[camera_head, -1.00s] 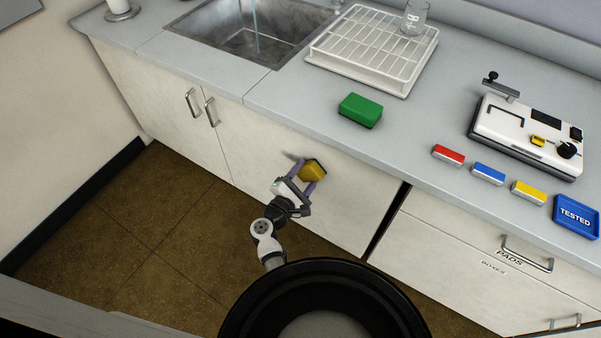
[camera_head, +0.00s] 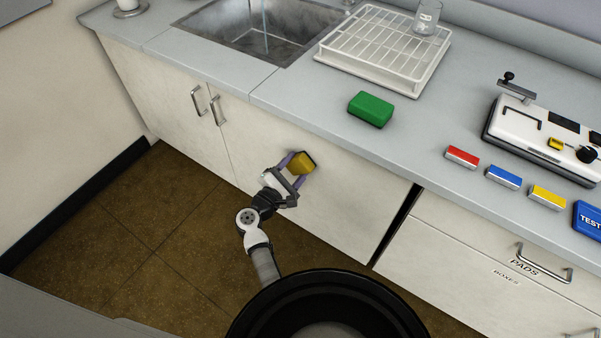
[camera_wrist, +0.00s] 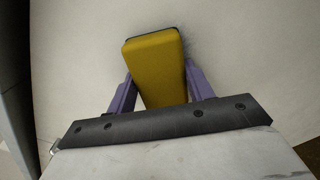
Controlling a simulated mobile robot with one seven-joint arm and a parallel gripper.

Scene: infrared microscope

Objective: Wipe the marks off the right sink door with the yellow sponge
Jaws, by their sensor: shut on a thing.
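The yellow sponge (camera_head: 301,163) is held between the purple fingers of my gripper (camera_head: 291,172), which is shut on it. The sponge is up against, or very close to, the right sink door (camera_head: 345,205), in its upper left part. In the wrist view the sponge (camera_wrist: 156,70) stands out beyond the fingertips of my gripper (camera_wrist: 158,88) towards the pale door (camera_wrist: 250,50). A faint grey smudge (camera_wrist: 188,45) shows on the door beside the sponge's upper right edge. The sponge and gripper hide part of the door.
A green sponge (camera_head: 371,109) lies on the counter above the door, near a white drying rack (camera_head: 385,50). A drawer unit (camera_head: 480,245) stands to the right. The brown floor (camera_head: 130,240) at left is clear.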

